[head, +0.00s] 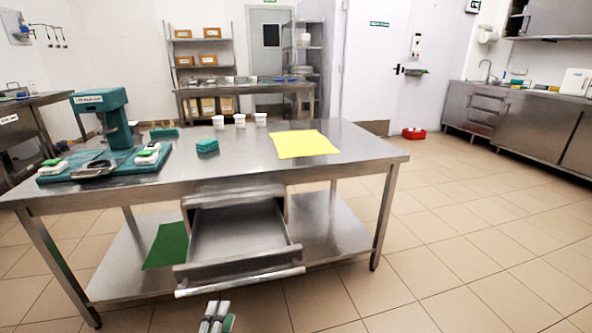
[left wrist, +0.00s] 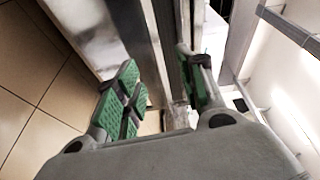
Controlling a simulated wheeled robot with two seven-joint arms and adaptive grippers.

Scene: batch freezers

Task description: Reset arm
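My left gripper (head: 216,308) shows at the bottom of the head view, below the front edge of an open metal drawer (head: 238,232). In the left wrist view its two green-padded fingers (left wrist: 163,85) stand apart, with metal surfaces behind and between them and nothing clearly gripped. I cannot tell whether a finger touches the drawer front. The drawer is pulled out under the steel table (head: 250,170) and looks empty. My right gripper is in neither view.
On the table are a teal machine (head: 101,112), a teal box (head: 207,146), several white cups (head: 240,121) and a yellow sheet (head: 303,144). A green sheet (head: 167,246) lies on the lower shelf. Open tiled floor (head: 470,270) lies to the right.

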